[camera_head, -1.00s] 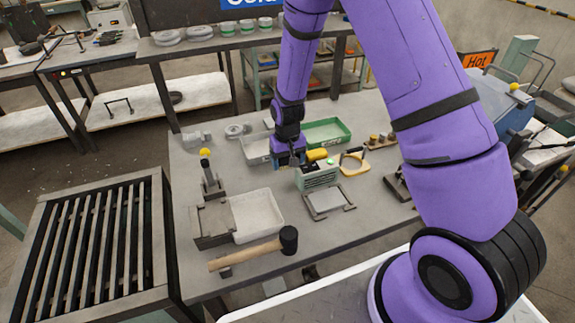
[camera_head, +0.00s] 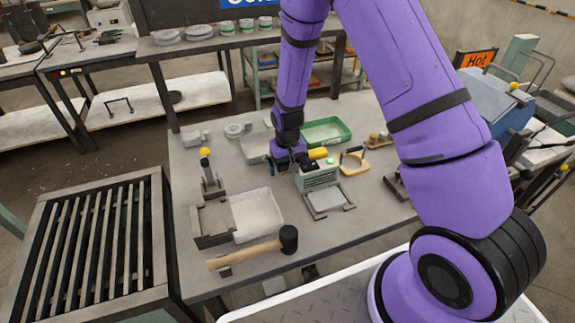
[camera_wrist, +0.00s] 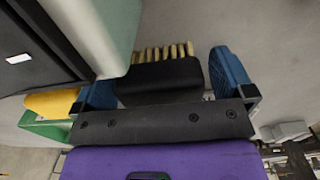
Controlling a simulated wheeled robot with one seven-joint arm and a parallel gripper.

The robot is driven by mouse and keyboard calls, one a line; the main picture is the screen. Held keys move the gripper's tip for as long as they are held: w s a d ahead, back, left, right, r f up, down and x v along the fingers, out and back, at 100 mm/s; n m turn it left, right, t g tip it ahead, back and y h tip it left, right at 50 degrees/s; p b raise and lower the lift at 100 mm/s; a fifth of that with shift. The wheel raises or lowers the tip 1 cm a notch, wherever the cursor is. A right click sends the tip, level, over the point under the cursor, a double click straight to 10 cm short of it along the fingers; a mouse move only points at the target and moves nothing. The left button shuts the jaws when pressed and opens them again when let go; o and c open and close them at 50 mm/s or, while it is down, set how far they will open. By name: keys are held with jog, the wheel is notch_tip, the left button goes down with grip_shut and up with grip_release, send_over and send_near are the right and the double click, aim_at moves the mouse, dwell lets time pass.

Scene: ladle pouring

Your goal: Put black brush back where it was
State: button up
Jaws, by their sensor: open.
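The black brush (camera_wrist: 160,80) with tan bristles shows in the wrist view between the two blue fingers of my gripper (camera_wrist: 165,85). The fingers are open, with narrow gaps between them and the brush. In the head view my gripper (camera_head: 286,161) is low over the table, beside the left end of a pale green slotted box (camera_head: 318,179).
A green tray (camera_head: 326,131) and a grey tray (camera_head: 255,146) stand behind.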

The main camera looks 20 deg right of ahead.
jog(key=s+d+r+t, duration=0.1)
jog(key=s+r, duration=0.1)
jog(key=r, duration=1)
jog(key=s+d+r, duration=0.1)
jog(key=s+r, duration=0.1)
jog(key=r, duration=0.9)
jog(key=s+d+r+t, duration=0.2)
jog(key=s+r, duration=0.8)
jog(key=s, duration=0.2)
jog(key=s+d+r+t, duration=0.2)
jog(key=s+d+r, duration=0.1)
jog(key=s+r, duration=0.6)
jog(key=s, duration=0.4)
jog(key=shift+s+r, duration=0.15)
jog(key=shift+r, duration=0.25)
